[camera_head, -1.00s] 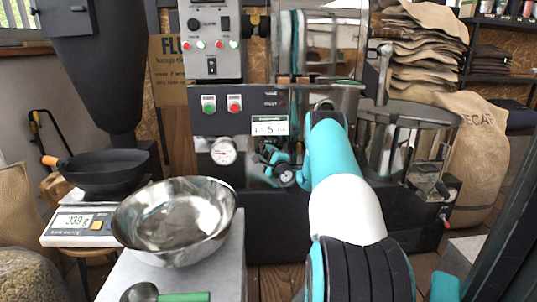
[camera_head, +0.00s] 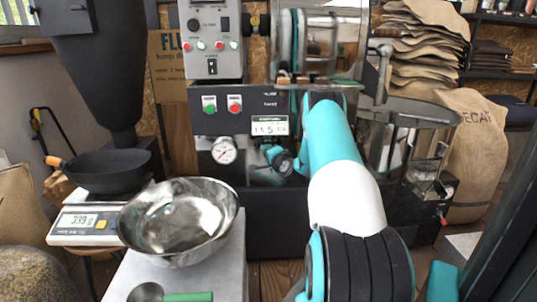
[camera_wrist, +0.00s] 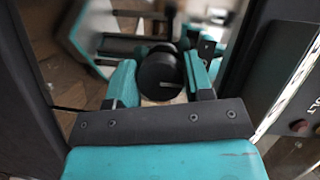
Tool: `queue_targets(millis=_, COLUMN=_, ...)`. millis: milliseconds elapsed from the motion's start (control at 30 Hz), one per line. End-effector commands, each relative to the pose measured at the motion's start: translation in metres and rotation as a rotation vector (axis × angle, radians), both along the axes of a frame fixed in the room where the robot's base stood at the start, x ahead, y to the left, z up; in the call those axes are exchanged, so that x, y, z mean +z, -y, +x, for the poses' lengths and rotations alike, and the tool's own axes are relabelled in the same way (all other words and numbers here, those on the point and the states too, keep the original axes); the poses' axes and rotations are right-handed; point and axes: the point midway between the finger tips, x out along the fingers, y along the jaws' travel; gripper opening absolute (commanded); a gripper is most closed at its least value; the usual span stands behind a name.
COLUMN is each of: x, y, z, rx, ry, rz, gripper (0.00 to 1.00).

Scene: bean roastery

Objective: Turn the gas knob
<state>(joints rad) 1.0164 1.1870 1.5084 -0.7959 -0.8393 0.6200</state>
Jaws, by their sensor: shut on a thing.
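The gas knob (camera_wrist: 158,74) is a dark round knob with a slot-like mark across its face, in the middle of the wrist view. My gripper (camera_wrist: 162,84) has its two teal fingers on either side of the knob and is shut on it. In the head view, my teal and white arm reaches to the front of the black roaster (camera_head: 262,220), below its small display (camera_head: 270,126).
A round white gauge (camera_head: 223,151) sits just left of my wrist. Green and red buttons (camera_head: 235,104) are above. A steel bowl (camera_head: 180,220) stands on a pale surface at front left, beside a scale (camera_head: 85,224). The roaster's cooling tray (camera_head: 412,112) is at right.

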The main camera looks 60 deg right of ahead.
Motion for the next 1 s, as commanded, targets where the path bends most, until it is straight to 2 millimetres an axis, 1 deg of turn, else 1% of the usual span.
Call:
queue_targets(millis=467, x=0.000, y=0.000, z=0.000, rx=0.001, ry=-0.010, rz=-0.010, gripper=0.24)
queue_targets(millis=500, x=0.000, y=0.000, z=0.001, rx=0.001, ry=-0.010, rz=-0.009, gripper=0.54)
queue_targets(millis=567, x=0.000, y=0.000, z=0.000, rx=0.001, ry=-0.010, rz=-0.009, gripper=0.68)
queue_targets(millis=600, x=0.000, y=0.000, z=0.000, rx=0.001, ry=-0.010, rz=-0.009, gripper=0.73)
queue_targets(millis=867, x=0.000, y=0.000, z=0.000, rx=0.000, ry=-0.010, rz=-0.007, gripper=0.73)
queue_targets(millis=1000, x=0.001, y=-0.005, z=-0.010, rx=-0.001, ry=-0.010, rz=-0.005, gripper=0.73)
